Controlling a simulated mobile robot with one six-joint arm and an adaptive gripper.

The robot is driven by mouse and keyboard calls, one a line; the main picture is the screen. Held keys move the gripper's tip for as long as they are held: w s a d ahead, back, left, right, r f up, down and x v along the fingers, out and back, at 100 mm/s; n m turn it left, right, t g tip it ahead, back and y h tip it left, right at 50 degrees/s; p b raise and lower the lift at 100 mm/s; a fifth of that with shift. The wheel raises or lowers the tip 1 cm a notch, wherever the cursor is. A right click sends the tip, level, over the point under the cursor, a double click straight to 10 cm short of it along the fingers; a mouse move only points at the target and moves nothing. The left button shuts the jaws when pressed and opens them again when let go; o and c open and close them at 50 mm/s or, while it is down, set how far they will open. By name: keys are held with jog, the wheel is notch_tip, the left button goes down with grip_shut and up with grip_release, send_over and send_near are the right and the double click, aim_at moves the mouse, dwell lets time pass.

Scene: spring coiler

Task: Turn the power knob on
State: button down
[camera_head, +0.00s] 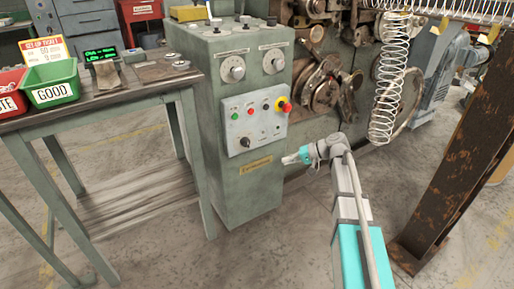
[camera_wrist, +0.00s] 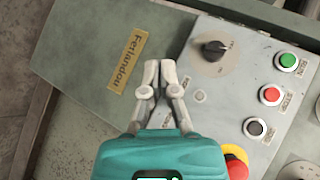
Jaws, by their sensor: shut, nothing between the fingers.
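The power knob (camera_head: 245,142) is a small black rotary knob at the lower left of the light grey control panel (camera_head: 237,107) on the green cabinet. In the wrist view the knob (camera_wrist: 212,49) sits on a round grey plate, its handle lying roughly left to right. Lettering on the plate is too small to read. My gripper (camera_head: 291,158) is in front of the cabinet, right of and below the knob in the head view. In the wrist view my gripper (camera_wrist: 159,66) has its fingertips together, empty, left of the knob and apart from it.
Green, red and black buttons (camera_wrist: 288,60) line the panel. A red emergency stop (camera_head: 285,105) with yellow collar sticks out at its right. A yellow nameplate (camera_head: 256,164) is below the panel. A table (camera_head: 110,99) with bins stands left; a rusty post (camera_head: 455,185) stands right.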

jog(key=w+d+r+t+y, duration=0.1)
jog(key=w+r+y, duration=0.2)
jog(key=w+r, duration=0.2)
jog(key=shift+w+y+b, duration=0.3)
jog(key=shift+w, duration=0.5)
jog(key=shift+f, duration=0.1)
jog(key=b, duration=0.2)
send_near(246, 143)
jog(key=w+a, duration=0.1)
jog(key=w+a+f, duration=0.1)
jog(key=w, duration=0.1)
jog(key=w+a+f, duration=0.1)
jog(key=w, duration=0.1)
jog(key=shift+w+f, duration=0.15)
jog(key=shift+f, duration=0.1)
jog(key=shift+s+a+f+b, duration=0.2)
jog(key=shift+s+a, duration=0.4)
jog(key=shift+a, duration=0.15)
jog(key=shift+s+a+f+b, duration=0.2)
jog(key=shift+s+a, duration=0.35)
jog(key=shift+a, duration=0.2)
